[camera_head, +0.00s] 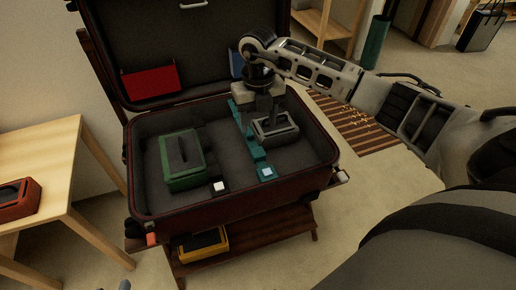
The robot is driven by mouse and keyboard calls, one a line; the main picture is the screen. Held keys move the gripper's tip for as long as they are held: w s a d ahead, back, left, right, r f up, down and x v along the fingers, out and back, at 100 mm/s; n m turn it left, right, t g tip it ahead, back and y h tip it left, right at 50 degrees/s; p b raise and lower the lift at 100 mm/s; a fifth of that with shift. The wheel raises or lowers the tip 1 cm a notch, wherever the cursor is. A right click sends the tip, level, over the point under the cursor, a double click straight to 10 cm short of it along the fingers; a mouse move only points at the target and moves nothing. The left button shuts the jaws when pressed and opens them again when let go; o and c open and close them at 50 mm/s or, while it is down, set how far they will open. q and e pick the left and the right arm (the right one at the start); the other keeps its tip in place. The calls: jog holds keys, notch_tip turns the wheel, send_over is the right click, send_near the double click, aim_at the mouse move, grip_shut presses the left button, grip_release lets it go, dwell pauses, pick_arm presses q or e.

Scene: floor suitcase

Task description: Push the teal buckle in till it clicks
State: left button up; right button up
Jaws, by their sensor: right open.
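The open dark red suitcase (240,207) stands on a low wooden rack. A teal strap (241,121) runs across its grey interior from back to front. The teal buckle (266,174), with a pale square on top, lies near the front rim. I cannot tell whether its parts are fully joined. My right gripper (259,110) points down inside the suitcase, beside the upper part of the strap and behind the buckle. It is open, and its fingertips are partly hidden by the grey box.
A green case (183,161) and a grey box (275,128) lie in the suitcase. A black buckle with a white square (219,187) is near the front. A yellow case (203,244) sits below. A wooden table (47,163) holds a red case (17,198).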

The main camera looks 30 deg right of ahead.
aim_at(259, 153)
notch_tip(259, 153, down, 11)
jog(key=shift+b, duration=0.5)
pick_arm(q)
jog(key=shift+f, duration=0.3)
pick_arm(e)
grip_shut()
jog(key=shift+s+a+r+p, duration=0.1)
jog(key=shift+s+r+p, duration=0.15)
jog(key=shift+p, duration=0.15)
jog(key=shift+s+a+f+p, duration=0.1)
jog(key=shift+s+a+p, duration=0.05)
jog(key=shift+s+p, duration=0.35)
jog(key=shift+s+a+f+p, duration=0.15)
jog(key=shift+s+p, duration=0.1)
jog(key=shift+s, duration=0.3)
jog(key=shift+c, duration=0.7)
grip_release()
pick_arm(q)
jog(key=shift+r, duration=0.4)
pick_arm(e)
jog(key=shift+o, duration=0.7)
